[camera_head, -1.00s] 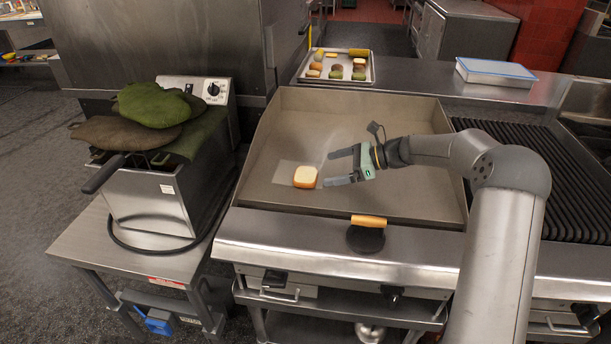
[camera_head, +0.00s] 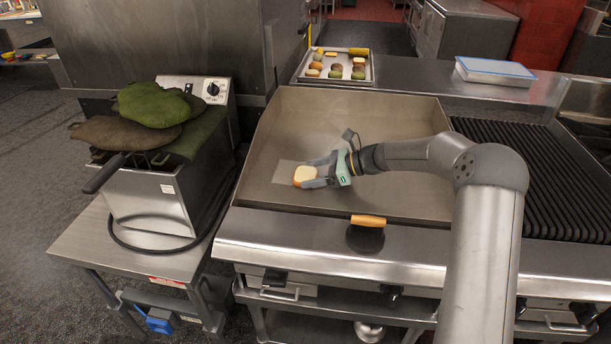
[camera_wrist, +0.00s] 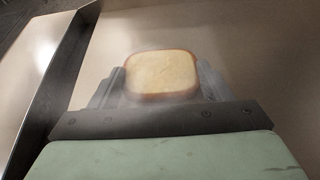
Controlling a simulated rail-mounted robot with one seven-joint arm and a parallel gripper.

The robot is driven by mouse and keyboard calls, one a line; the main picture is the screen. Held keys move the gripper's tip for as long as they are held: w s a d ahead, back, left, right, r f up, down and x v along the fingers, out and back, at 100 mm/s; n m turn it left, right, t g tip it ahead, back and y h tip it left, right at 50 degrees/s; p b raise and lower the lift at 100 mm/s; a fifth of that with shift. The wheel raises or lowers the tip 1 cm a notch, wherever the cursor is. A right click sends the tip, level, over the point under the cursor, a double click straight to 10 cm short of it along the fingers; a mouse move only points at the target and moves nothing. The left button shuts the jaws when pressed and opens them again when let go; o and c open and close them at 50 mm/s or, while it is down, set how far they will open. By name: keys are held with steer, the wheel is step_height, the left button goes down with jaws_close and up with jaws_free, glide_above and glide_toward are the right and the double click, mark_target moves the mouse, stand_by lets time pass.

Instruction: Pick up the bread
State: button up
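The bread (camera_head: 304,174) is a small, thick slice with a pale top and a brown crust. It lies on the flat griddle (camera_head: 390,185), left of its middle. My gripper (camera_head: 310,174) is low over the griddle and reaches in from the right. Its fingers stand on either side of the bread. In the wrist view, the bread (camera_wrist: 163,74) sits between the two fingertips, with little or no gap at its sides. I cannot tell for sure whether the fingers touch it. The fingers look about as far apart as before.
The griddle has raised walls at its back and sides. A round press with a wooden handle (camera_head: 368,221) is at its front edge. A tray of food pieces (camera_head: 364,74) stands behind. A ribbed grill (camera_head: 550,180) is on the right, and a fryer (camera_head: 160,200) on the left.

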stand_by(0.3)
steer(key=shift+r, duration=0.65)
steer(key=s+d+r, duration=0.8)
steer(key=s+r, duration=0.3)
steer(key=shift+d+r+b, duration=0.25)
steer(key=shift+r+b, duration=0.1)
steer(key=shift+s, duration=0.1)
